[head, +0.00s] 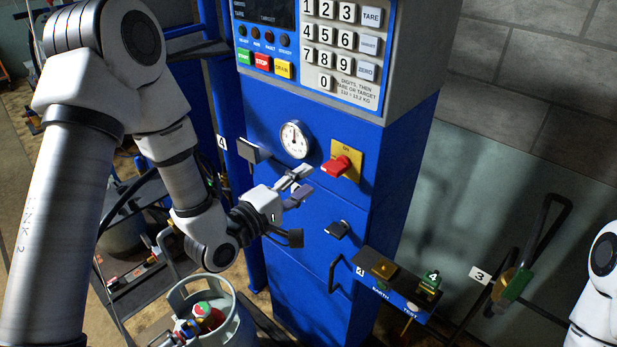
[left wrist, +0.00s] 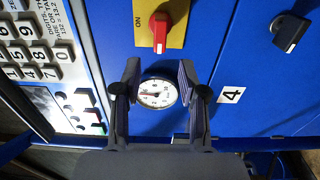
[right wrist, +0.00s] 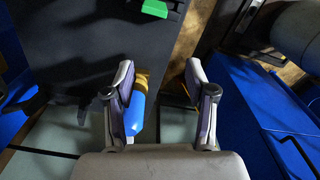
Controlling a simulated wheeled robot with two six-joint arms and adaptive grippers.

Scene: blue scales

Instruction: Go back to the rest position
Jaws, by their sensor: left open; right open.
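My left gripper (head: 296,188) is in front of the blue cabinet (head: 290,270), below the round dial gauge and left of the red switch. It is open and empty. In the left wrist view its two fingers (left wrist: 158,90) stand apart, with the white gauge (left wrist: 157,92) showing between them. My right gripper (right wrist: 160,95) shows in the right wrist view, open, with a blue and yellow object (right wrist: 138,105) beyond its left finger. In the head view only part of my right arm shows at the right edge; its gripper is out of that view.
The red switch (head: 341,166) sits on a yellow plate right of the gauge. A keypad panel (head: 340,50) is above. A small shelf (head: 390,285) juts out at lower right. A gas cylinder (head: 212,310) stands at lower left. A grey block wall (head: 530,110) is at right.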

